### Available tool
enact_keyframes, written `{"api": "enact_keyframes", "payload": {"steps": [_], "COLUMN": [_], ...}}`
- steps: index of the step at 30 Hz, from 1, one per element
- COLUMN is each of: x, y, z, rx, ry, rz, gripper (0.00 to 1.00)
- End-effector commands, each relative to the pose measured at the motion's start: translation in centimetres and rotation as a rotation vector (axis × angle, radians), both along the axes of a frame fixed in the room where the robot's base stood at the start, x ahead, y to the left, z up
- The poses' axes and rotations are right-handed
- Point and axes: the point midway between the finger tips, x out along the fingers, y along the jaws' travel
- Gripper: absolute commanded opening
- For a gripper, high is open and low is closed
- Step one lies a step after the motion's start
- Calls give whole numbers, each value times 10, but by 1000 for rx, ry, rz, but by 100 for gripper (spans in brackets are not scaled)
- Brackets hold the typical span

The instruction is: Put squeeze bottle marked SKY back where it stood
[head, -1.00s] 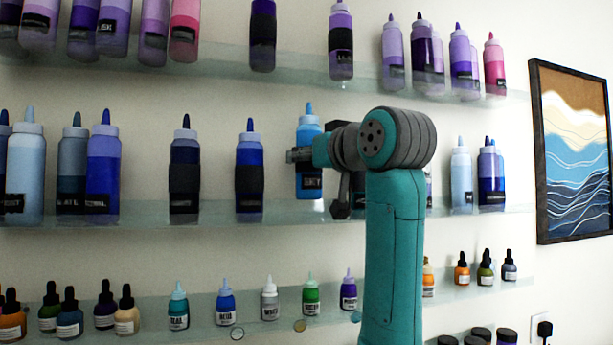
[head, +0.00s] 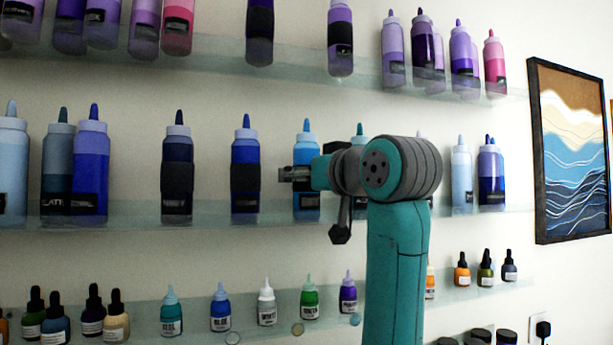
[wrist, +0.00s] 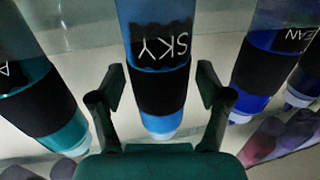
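The squeeze bottle marked SKY (head: 306,203) is blue, with a light blue tip, a dark band and a black label. It stands upright on the middle glass shelf (head: 275,214) in the head view, in line with its neighbours. My gripper (head: 292,174) is in front of its middle and hides part of it. In the wrist view, which is upside down, the SKY bottle (wrist: 160,50) lies between the two fingers of my gripper (wrist: 162,78). The fingers are apart at the dark band, with a small gap on each side.
A dark blue bottle (head: 246,160) stands to the left of SKY. A teal bottle (wrist: 50,115) stands on its other side, mostly behind my arm in the head view. Small dropper bottles (head: 221,312) line the shelf below. Purple bottles (head: 340,40) stand on the shelf above.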

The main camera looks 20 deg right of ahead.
Motion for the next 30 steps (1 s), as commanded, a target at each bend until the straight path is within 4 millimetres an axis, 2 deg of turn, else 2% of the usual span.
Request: {"api": "enact_keyframes", "payload": {"steps": [8,11,21,25,30], "x": [-5,-19,-85,-103,-115], "y": [-1,-4,-17,-20,-23], "z": [3,3,4,4,3], "rx": [0,1,0,0,0], "ry": [-2,-3,-3,-3,-1], "rz": [0,0,-1,-1,-1], "gripper": [77,77,77,77,77]}}
